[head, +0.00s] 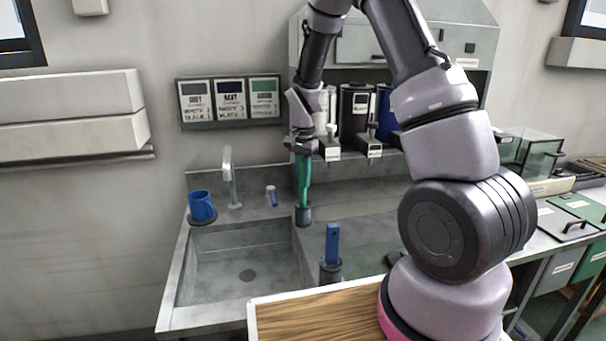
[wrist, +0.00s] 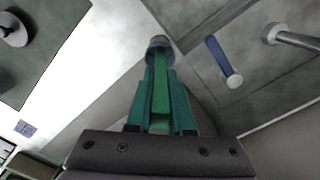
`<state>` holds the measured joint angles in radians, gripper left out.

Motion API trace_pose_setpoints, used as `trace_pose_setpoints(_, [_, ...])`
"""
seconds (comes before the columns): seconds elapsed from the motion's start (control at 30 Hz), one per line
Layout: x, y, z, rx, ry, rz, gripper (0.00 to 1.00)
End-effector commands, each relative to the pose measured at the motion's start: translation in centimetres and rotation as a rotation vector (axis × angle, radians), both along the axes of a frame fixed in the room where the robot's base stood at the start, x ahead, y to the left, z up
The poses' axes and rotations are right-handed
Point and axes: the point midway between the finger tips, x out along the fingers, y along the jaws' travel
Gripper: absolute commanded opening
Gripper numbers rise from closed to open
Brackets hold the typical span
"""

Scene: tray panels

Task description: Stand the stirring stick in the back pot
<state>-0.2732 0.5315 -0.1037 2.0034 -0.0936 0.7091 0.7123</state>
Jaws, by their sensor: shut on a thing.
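The stirring stick is a green bar (wrist: 161,98), upright between the teal fingers of my gripper (wrist: 160,82). My gripper (head: 303,182) points straight down and is shut on the stick. The back pot (head: 304,215) is a small dark grey cup on the counter right of the sink, directly below the fingers. It also shows in the wrist view (wrist: 160,43), at the stick's far end. The stick's lower end meets the pot's mouth; how deep it sits inside is hidden. A front pot (head: 330,271) stands nearer, with a blue stick (head: 332,243) upright in it.
The sink (head: 240,270) lies left of the pots. A blue mug (head: 201,206), a tap (head: 229,178) and a small blue-and-white item (head: 271,195) stand behind it. Dispensers (head: 354,115) line the back. A wooden board (head: 310,318) is in front.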

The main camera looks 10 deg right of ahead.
Motion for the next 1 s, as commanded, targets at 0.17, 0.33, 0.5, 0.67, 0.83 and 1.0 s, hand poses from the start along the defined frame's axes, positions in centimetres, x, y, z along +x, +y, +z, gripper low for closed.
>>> trace_pose_setpoints(0.17, [0.0, 0.0, -0.1, 0.000, 0.000, -0.001, 0.00])
trace_pose_setpoints(0.33, [0.0, 0.0, -0.1, 0.000, 0.000, -0.001, 0.23])
trace_pose_setpoints(0.5, [0.0, 0.0, -0.1, 0.000, 0.000, -0.001, 0.54])
trace_pose_setpoints(0.67, [0.0, 0.0, -0.1, 0.000, 0.000, -0.001, 0.54])
trace_pose_setpoints(0.83, [0.1, 0.0, 0.7, 0.001, -0.004, 0.000, 0.54])
trace_pose_setpoints(1.0, [0.1, 0.0, 3.6, 0.001, -0.007, -0.001, 0.54])
